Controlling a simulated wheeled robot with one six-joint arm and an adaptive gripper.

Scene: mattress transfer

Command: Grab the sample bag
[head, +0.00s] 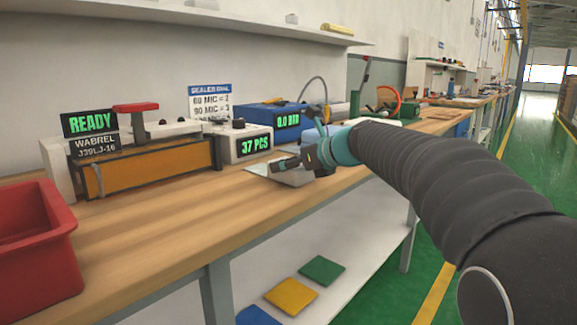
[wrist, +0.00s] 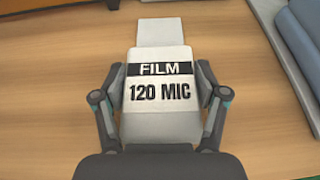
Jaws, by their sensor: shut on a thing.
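The sample bag (wrist: 161,112) is a flat, pale grey-white pouch with a narrower white strip at its far end and a label reading "FILM 120 MIC". In the wrist view it lies between the two fingers of my gripper (wrist: 163,88), which press on its left and right edges. In the head view my gripper (head: 300,155) is low over the workbench, with a pale flat piece of the bag (head: 294,180) showing below it. Whether the bag still touches the bench is unclear.
The wooden workbench (head: 150,225) carries a sealer (head: 150,170) showing "READY", a white counter box (head: 240,146) showing "37 PCS" and a blue device (head: 262,117) behind. A red bin (head: 35,240) stands at left. Colored squares lie on the lower shelf (head: 345,245).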

